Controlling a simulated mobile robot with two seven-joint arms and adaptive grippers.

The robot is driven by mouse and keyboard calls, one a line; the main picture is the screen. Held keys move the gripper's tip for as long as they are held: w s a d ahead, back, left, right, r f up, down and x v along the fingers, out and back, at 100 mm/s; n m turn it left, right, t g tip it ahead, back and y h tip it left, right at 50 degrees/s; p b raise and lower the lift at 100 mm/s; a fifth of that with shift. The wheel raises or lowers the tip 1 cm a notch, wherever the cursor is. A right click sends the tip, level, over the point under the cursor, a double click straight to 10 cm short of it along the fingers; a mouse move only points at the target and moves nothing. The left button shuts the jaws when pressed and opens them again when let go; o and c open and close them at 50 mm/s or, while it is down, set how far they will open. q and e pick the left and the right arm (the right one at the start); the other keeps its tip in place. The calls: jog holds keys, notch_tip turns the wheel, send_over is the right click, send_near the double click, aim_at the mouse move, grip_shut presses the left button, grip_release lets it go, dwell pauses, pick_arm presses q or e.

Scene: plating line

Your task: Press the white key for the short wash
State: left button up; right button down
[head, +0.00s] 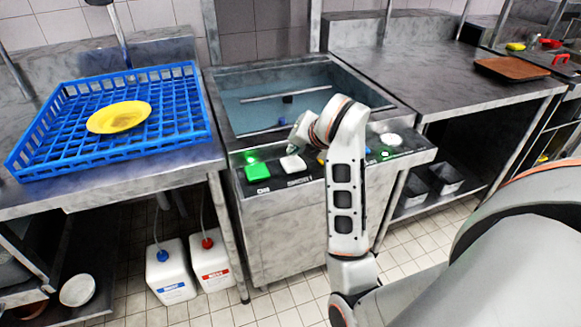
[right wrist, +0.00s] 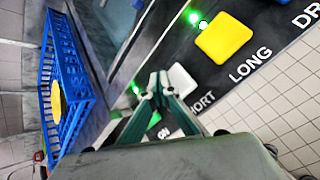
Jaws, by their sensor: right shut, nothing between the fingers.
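The white key (head: 292,163) sits on the machine's front panel, between the green key (head: 259,172) and my right arm. In the right wrist view the white key (right wrist: 183,79) lies just beyond the fingertips, above the partly covered word SHORT. My right gripper (right wrist: 160,82) is shut and empty, its tips at the key's near edge. I cannot tell whether they touch it. In the head view the right gripper (head: 297,142) is just above and behind the white key, partly hidden by its own wrist. My left gripper is not in view.
A yellow key (right wrist: 225,37) marked LONG is beside the white one. Another white key (head: 391,139) is farther right. Small green lamps glow on the panel. A blue rack (head: 190,137) with a yellow plate (head: 119,117) stands left. The water basin (head: 300,112) lies behind the panel.

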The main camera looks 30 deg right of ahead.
jog(key=shift+f, duration=0.45)
jog(key=shift+r, duration=0.1)
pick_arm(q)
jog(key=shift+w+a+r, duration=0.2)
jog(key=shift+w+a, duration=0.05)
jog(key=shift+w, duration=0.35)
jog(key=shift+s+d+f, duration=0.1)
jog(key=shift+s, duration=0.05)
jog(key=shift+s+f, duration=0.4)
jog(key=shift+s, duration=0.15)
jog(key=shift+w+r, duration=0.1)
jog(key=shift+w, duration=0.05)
